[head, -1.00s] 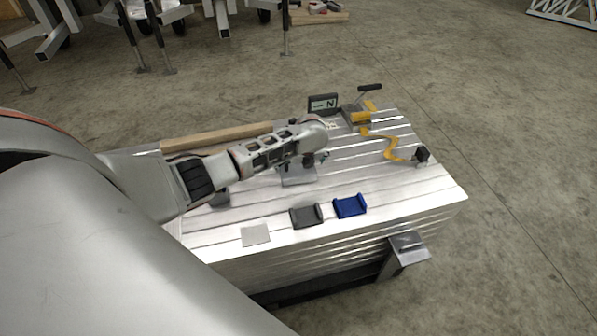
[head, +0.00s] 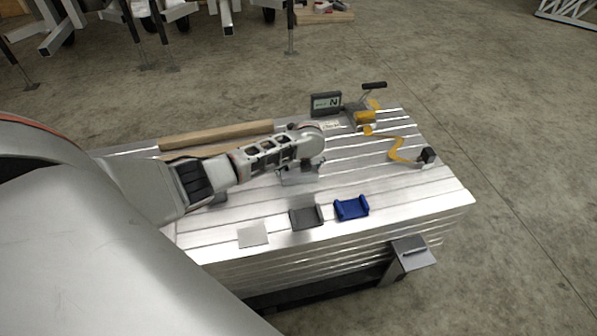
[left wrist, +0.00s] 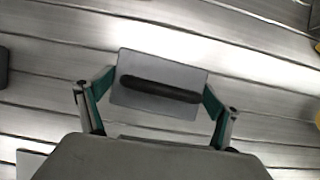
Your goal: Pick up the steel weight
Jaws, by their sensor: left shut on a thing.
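The steel weight (left wrist: 160,85) is a flat grey block with a dark, rounded bar across its top. In the left wrist view it sits between the green-lined fingers of my left gripper (left wrist: 157,97), which are shut on its two sides. In the head view my left gripper (head: 300,170) points down over the bench, and the weight (head: 299,180) shows only in part beneath it. I cannot tell whether the weight touches the bench top. My right gripper is in neither view.
The ribbed aluminium bench (head: 420,190) also carries a pale square plate (head: 253,235), a dark grey bracket (head: 305,217), a blue bracket (head: 351,208), a wooden beam (head: 215,135), a display (head: 326,104) and a yellow cable (head: 398,150) ending at a black block (head: 428,156).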

